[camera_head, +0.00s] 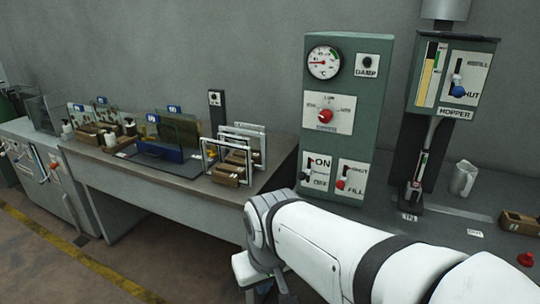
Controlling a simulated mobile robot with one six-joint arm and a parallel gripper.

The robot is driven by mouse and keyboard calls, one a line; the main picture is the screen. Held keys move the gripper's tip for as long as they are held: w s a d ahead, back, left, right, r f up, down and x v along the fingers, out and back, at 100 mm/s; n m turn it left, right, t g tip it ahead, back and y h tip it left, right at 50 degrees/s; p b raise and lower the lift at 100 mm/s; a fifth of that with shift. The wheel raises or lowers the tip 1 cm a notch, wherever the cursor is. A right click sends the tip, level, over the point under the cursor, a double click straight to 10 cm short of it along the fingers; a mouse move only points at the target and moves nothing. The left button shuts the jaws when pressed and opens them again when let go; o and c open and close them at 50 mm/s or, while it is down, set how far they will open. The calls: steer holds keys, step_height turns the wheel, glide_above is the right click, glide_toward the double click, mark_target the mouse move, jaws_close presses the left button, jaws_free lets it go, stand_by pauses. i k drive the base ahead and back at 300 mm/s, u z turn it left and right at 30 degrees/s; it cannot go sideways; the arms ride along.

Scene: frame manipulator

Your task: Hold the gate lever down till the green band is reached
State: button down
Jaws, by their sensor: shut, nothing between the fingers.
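The green hopper box (453,78) stands at the upper right. A lever with a blue knob (458,90) is on its white plate, with the knob low, beside the word SHUT. A tall gauge (427,75) left of it shows a yellow column, with a small green band (437,56) near its top right. A second lever with a red knob (340,184) sits on the FILL plate of the green control panel. No label reads gate. My white arm reaches in from the lower right and bends down at the bottom edge; my gripper's fingers are cut off below the frame, apart from both levers.
The control panel (378,120) carries a dial, a red selector knob (325,116) and an ON/OFF switch (309,174). A metal jug (463,178), a wooden box (518,223) and a red button (526,259) are at right. A cluttered bench (150,205) stands left; floor before it is clear.

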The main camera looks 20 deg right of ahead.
mark_target(340, 184)
steer(key=z, duration=0.35)
steer(key=i, duration=0.9)
steer(key=z, duration=0.7)
